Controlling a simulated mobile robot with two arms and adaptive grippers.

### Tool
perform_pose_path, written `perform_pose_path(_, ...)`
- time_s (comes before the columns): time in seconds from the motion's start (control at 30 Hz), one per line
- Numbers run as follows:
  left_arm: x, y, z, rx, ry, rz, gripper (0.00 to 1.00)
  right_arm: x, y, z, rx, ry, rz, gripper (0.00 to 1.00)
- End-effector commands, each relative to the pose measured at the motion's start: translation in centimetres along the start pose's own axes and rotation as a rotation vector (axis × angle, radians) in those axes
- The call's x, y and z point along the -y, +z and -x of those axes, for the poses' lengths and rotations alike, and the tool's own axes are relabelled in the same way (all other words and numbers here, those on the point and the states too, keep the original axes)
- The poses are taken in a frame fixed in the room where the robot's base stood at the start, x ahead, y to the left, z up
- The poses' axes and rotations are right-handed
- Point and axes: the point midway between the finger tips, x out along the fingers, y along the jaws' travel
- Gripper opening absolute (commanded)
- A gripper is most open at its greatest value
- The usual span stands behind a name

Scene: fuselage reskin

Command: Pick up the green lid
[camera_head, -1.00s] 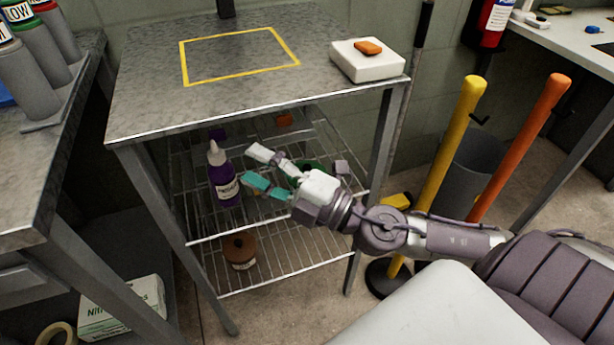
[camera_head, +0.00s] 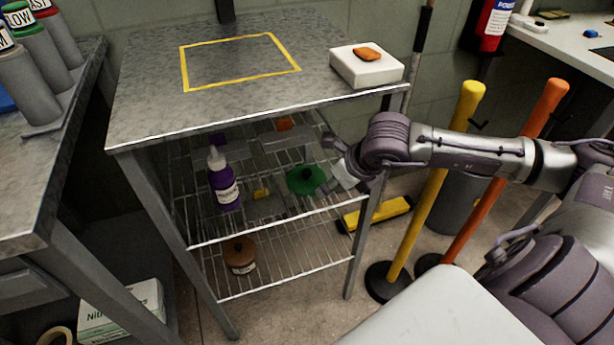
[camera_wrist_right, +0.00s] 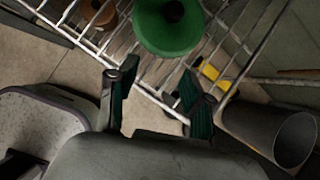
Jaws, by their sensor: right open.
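The green lid (camera_head: 306,180), round with a dark knob, lies on the upper wire shelf under the steel tabletop. In the right wrist view the green lid (camera_wrist_right: 168,24) is at the top centre, beyond the fingertips. My right gripper (camera_wrist_right: 158,92) is open and empty, its two dark-green-padded fingers apart on either side below the lid. In the head view my right gripper (camera_head: 343,172) is at the right side of the shelf, close to the lid and partly hidden by the wrist and table leg. My left gripper is not in view.
A purple bottle (camera_head: 223,182) stands left of the lid on the same shelf. A brown jar (camera_head: 239,254) sits on the lower shelf. The table leg (camera_head: 366,225) is close to my right wrist. Yellow (camera_head: 437,180) and orange (camera_head: 507,170) poles stand to the right.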

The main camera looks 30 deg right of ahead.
Motion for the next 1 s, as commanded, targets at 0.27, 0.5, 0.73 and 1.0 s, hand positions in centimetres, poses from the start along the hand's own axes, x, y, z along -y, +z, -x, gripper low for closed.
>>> perform_pose_path(0.27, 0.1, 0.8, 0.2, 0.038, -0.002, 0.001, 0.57, 0.0, 2.1, -1.2, 0.0, 0.002, 0.0, 0.51)
perform_pose_path(0.5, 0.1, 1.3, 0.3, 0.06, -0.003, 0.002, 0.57, -0.1, 5.1, -2.8, 0.004, 0.005, -0.003, 0.51)
perform_pose_path(0.73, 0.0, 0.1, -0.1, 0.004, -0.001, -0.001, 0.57, 0.0, 6.1, -4.7, -0.002, 0.002, 0.0, 0.51)
perform_pose_path(1.0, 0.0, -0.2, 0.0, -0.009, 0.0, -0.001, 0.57, 0.0, 6.1, -4.8, -0.001, 0.001, 0.001, 0.47)
